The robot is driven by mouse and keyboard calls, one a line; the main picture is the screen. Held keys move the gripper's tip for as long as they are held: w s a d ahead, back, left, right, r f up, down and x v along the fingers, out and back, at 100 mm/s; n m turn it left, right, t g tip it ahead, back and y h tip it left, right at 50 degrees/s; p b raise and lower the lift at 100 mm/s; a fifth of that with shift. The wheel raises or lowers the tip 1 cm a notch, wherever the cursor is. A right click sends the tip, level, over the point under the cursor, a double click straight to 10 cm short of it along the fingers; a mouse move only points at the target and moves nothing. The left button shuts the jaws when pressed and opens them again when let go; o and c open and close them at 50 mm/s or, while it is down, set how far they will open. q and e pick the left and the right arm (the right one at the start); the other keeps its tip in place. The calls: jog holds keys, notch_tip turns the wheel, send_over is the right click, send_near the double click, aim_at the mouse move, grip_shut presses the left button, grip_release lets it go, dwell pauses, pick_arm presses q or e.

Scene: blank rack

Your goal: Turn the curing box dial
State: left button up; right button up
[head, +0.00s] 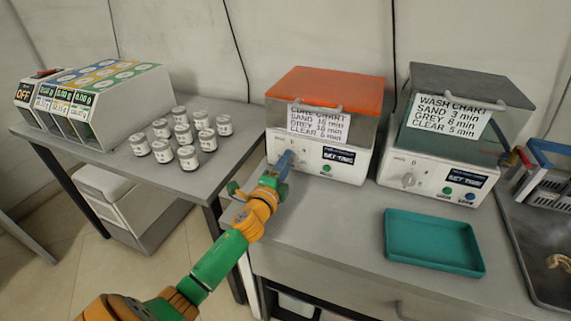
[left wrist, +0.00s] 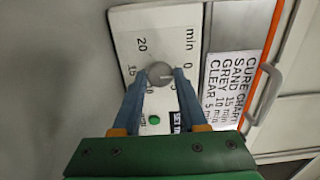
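The curing box (head: 345,163) is a white box with an orange lid and a cure chart on its front: SAND 15, GREY 10, CLEAR 5 min. Its round grey dial (left wrist: 160,74) shows in the left wrist view, with minute marks from 0 to 20 around it. A light pointer line is on the dial, but its exact setting is hard to read. My left gripper (head: 286,160) is at the dial, which it hides in the head view. In the left wrist view its blue fingers (left wrist: 161,78) lie against both sides of the dial. My right gripper is out of view.
The wash box (head: 430,172) with a grey lid and its own dial stands to the right. A teal tray (head: 435,268) lies in front of it, beside a sink (head: 520,250). Several small jars (head: 188,157) and a dispenser rack (head: 110,110) stand on the left table.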

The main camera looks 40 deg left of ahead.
pick_arm(q)
grip_shut()
jog(key=shift+m, duration=0.3)
jog(key=m, duration=0.4)
jog(key=shift+r+m+p, duration=0.1)
jog(key=shift+m+p, duration=0.3)
jog(key=m+p, duration=0.1)
jog(key=m, duration=0.5)
jog(key=o, duration=1)
grip_release()
jog(key=shift+o, duration=0.2)
